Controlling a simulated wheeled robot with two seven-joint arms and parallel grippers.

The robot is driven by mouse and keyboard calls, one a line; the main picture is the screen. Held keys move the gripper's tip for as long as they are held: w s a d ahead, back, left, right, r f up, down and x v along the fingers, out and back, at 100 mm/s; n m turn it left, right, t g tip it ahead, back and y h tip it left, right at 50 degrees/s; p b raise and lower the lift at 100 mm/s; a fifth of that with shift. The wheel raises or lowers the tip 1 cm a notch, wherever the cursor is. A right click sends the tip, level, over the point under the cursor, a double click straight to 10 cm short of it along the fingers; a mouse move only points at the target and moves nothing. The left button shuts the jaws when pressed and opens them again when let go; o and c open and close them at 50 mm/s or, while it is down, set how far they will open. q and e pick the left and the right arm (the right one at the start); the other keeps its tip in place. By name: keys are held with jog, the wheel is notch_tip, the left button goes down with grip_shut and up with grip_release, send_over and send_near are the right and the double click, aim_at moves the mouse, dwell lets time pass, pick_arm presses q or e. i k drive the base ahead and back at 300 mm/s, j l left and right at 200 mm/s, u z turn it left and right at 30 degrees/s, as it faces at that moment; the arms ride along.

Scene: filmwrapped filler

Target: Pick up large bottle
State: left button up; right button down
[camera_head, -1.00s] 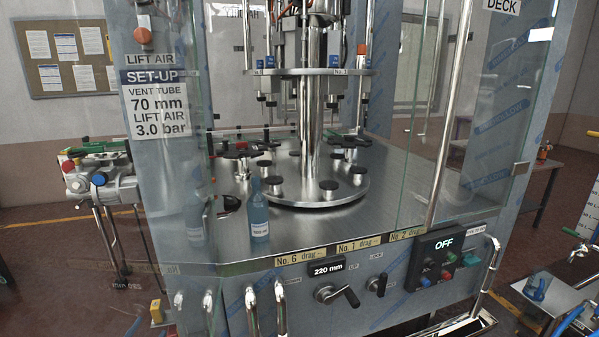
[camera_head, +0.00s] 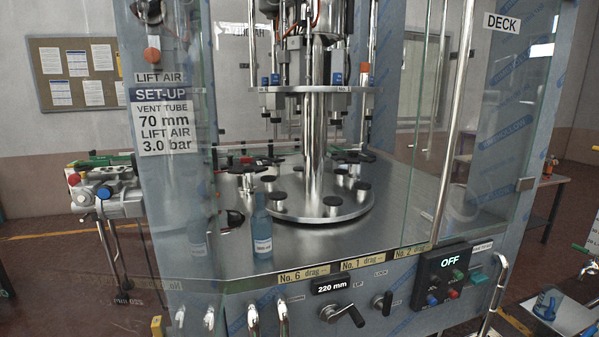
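A blue bottle (camera_head: 262,232) with a white label and a narrow neck stands upright on the steel deck (camera_head: 300,250) of the filling machine, near its front left edge. It is the only separate bottle I can make out on the deck. A fainter bottle shape shows to its left in the glass panel and looks like a reflection. Neither of my grippers shows in the head view, and nothing is seen touching the bottle.
A round turntable (camera_head: 345,212) with several black-topped pads stands behind the bottle. Glass panels flank the deck. Chrome handles (camera_head: 253,315), a crank (camera_head: 343,313) and a control box (camera_head: 449,276) project at the front. A pump-like unit (camera_head: 105,195) stands at left.

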aim_at(261, 220)
jog(key=k+j+z, duration=0.15)
jog(key=j, duration=0.35)
jog(key=k+j+z, duration=0.1)
jog(key=k+j, duration=0.25)
jog(key=k+j+z, duration=0.15)
jog(key=k+j, duration=0.15)
jog(key=j, duration=0.3)
jog(key=i+l+u, duration=0.15)
jog(key=l+u, duration=0.2)
jog(key=l, duration=0.85)
jog(key=l+u, duration=0.35)
jog(key=l, duration=0.8)
jog(key=i+l+u, duration=0.3)
jog(key=i+l, duration=0.2)
jog(key=l, duration=0.2)
jog(key=i+l+u, duration=0.3)
jog(key=i+l, duration=0.15)
jog(key=l, duration=0.3)
jog(key=i+l+u, duration=0.15)
jog(key=l, duration=0.3)
